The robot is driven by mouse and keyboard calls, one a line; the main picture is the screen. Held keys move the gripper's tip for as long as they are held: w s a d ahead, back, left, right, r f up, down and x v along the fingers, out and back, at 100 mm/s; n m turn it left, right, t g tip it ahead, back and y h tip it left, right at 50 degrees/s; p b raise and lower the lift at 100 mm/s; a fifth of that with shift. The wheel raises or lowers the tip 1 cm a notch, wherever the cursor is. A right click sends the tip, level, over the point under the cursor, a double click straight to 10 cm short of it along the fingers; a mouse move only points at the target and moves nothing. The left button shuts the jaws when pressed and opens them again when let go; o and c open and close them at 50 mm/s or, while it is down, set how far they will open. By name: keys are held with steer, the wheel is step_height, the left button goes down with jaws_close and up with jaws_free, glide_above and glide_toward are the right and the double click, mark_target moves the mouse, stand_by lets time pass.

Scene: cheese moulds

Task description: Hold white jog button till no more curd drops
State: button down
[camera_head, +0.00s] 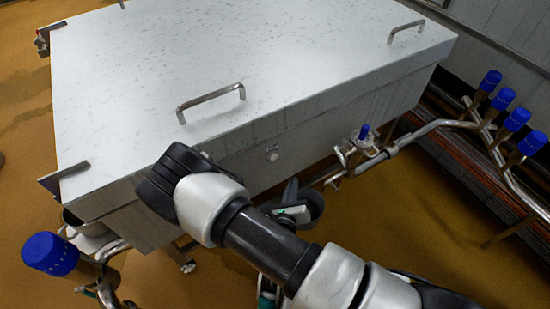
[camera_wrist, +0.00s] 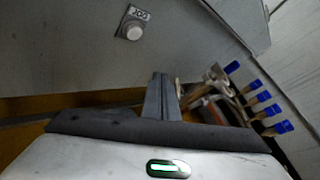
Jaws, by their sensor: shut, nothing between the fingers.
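The pale round jog button (camera_wrist: 132,31) sits on the grey side panel of the machine, below a small label reading JOG, in the upper left of the wrist view. In the head view it is a small knob (camera_head: 272,154) on the front side of the big steel box. My gripper (camera_wrist: 159,77) is shut and empty, its fingers pointing toward the panel, below and right of the button and apart from it. In the head view my gripper (camera_head: 291,187) is partly hidden by my arm. No curd is visible.
The steel box (camera_head: 250,60) has a flat lid with handles (camera_head: 211,97). Pipes with several blue-capped valves (camera_head: 503,98) stand at the right, and another blue cap (camera_head: 50,254) is at the lower left. Ochre floor lies around.

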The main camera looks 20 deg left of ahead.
mark_target(274, 157)
steer(key=w+a+b, duration=0.1)
steer(key=w+a, duration=0.4)
steer(key=shift+a+b, duration=0.3)
steer(key=shift+a, duration=0.1)
stand_by(1.9)
steer(key=shift+w+a, duration=0.25)
steer(key=shift+a, duration=0.05)
steer(key=shift+w+a, duration=0.35)
steer(key=shift+a, duration=0.1)
stand_by(4.5)
